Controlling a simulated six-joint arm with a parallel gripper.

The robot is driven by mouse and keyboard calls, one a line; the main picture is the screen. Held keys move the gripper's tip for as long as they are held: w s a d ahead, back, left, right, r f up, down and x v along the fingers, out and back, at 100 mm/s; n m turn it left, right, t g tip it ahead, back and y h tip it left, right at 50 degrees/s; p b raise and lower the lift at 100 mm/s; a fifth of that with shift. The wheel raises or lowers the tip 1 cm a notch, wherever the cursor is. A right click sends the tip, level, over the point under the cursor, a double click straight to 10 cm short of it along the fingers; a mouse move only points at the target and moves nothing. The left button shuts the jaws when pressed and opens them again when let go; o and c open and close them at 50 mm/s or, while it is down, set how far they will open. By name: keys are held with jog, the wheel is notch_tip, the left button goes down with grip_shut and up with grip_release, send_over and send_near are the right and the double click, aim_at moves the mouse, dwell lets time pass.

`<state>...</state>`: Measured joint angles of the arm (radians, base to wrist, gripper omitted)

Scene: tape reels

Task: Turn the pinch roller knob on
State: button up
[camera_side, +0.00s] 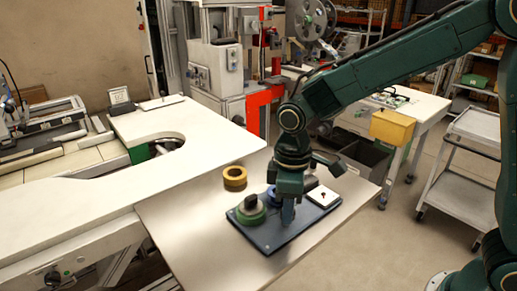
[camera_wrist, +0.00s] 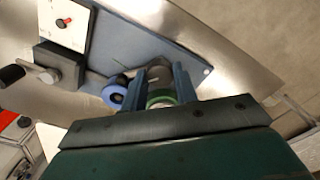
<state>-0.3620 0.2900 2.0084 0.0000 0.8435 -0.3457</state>
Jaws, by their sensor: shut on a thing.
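A dark blue plate (camera_side: 268,238) lies on the table and carries several parts. A green reel (camera_side: 251,215) with a dark knob (camera_side: 250,202) on top sits at its left end. A blue ring (camera_side: 272,194) is partly hidden behind my gripper (camera_side: 288,222), which points down low over the plate, right of the green reel. In the wrist view my fingers (camera_wrist: 162,78) stand either side of a dark grey part (camera_wrist: 158,73), with green (camera_wrist: 161,98) showing below it. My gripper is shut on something. I cannot tell for sure which part it is. The blue ring (camera_wrist: 115,94) is beside the left finger.
A white panel (camera_side: 324,197) with a small switch is at the plate's right end. A yellow roll (camera_side: 235,177) stands on the table behind the plate. The table's left front is clear.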

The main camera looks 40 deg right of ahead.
jog(key=o, duration=1)
jog(key=shift+r, duration=0.15)
notch_tip(320, 180, up, 14)
jog(key=shift+f, duration=0.2)
jog(key=shift+d, duration=0.1)
jog(key=s+d+m+t, duration=0.2)
jog(key=s+d, duration=0.2)
jog(key=s, duration=0.2)
jog(key=s+d+m+t, duration=0.1)
jog(key=s+d+m, duration=0.2)
jog(key=s+d, duration=0.2)
jog(key=s+d+f+m+t, duration=0.1)
jog(key=s+d+m+t, duration=0.1)
jog(key=s, duration=0.5)
jog(key=shift+s+d+m+t, duration=0.15)
jog(key=shift+d+m, duration=0.15)
jog(key=shift+d, duration=0.35)
jog(key=shift+d+m+t, duration=0.15)
jog(key=shift+d+m, duration=0.15)
jog(key=shift+d, duration=0.3)
